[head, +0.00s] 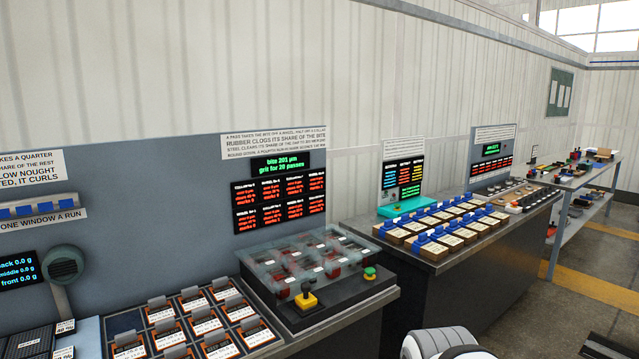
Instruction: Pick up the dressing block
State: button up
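I cannot tell which thing is the dressing block. Small loose items lie on the far bench at the right, too small to make out. A white rounded part of my arm shows at the bottom edge, right of centre. My gripper's fingers are not in view.
The near bench holds a clear-covered machine (315,262) with a yellow-based lever (306,299) and a green button (370,273), beside labelled cartridges (205,322). The middle bench (440,262) carries rows of blue-topped blocks (432,247). The far bench (575,182) has a lower shelf.

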aim_at(306, 302)
jog(key=u, duration=0.15)
jog(key=i, duration=0.9)
jog(key=z, duration=0.05)
